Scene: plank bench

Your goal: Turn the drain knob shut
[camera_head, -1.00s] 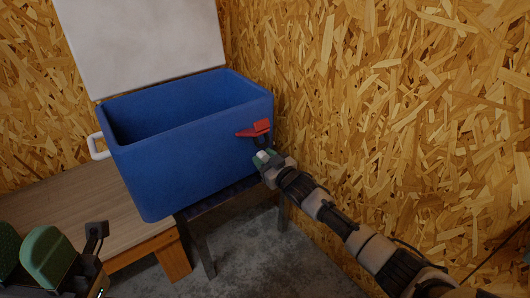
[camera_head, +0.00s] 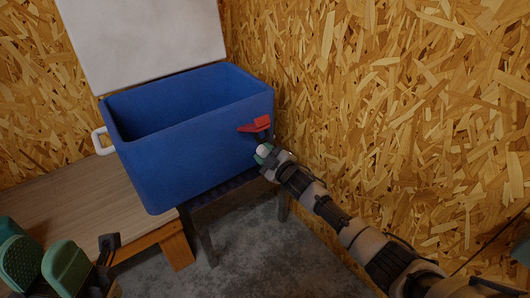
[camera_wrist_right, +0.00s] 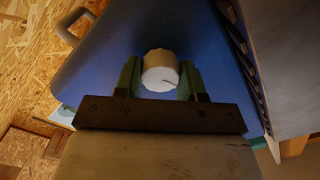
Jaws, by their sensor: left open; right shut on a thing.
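The drain knob is a short white cylinder low on the end of the blue cooler (camera_head: 165,165). It shows in the wrist view (camera_wrist_right: 160,72) between two green fingertips, with a small dark mark on its face. In the head view the white knob (camera_head: 264,150) is partly covered by my right gripper (camera_head: 262,155). My right gripper is shut on the knob, its fingers at either side. My left gripper (camera_head: 44,266) is open and empty at the lower left, away from the cooler.
A red latch (camera_head: 255,125) sticks out above the knob. The cooler's pale lid (camera_head: 145,40) stands open. The cooler rests on a dark stand (camera_head: 205,230) beside a plank bench (camera_head: 75,200). A chipboard wall (camera_head: 400,110) rises close to my right arm.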

